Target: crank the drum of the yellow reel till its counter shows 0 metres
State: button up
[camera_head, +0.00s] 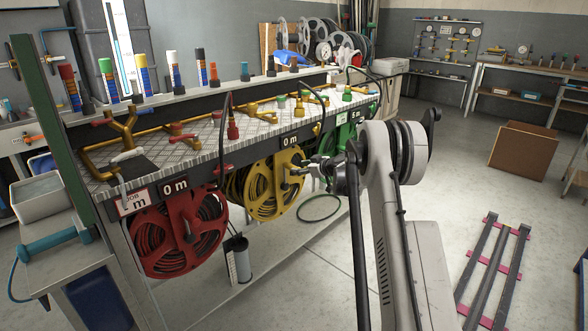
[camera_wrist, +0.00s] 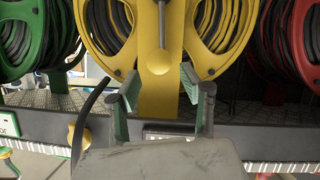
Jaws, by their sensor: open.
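The yellow reel (camera_head: 262,190) hangs under the bench front, between the red and green reels. The counter (camera_head: 290,141) above it reads 0 m. In the wrist view the yellow drum (camera_wrist: 92,30) fills the top, with a yellow arm (camera_wrist: 158,95) across it and a grey crank handle (camera_wrist: 162,28) on that arm. My gripper (camera_head: 298,171) is in front of the yellow reel. In the wrist view my gripper (camera_wrist: 162,92) is open, its fingers apart and nothing held between them. The handle shows beyond the fingertips, apart from them.
The red reel (camera_head: 178,235), with a counter (camera_head: 174,187) at 0 m, hangs to the left. The green reel (camera_head: 338,138), with a counter (camera_head: 355,118) at 5 m, hangs to the right. A dark hose (camera_wrist: 90,115) passes close to my gripper. The floor on the right is partly open.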

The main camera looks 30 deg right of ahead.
jog(key=shift+v, duration=1.45)
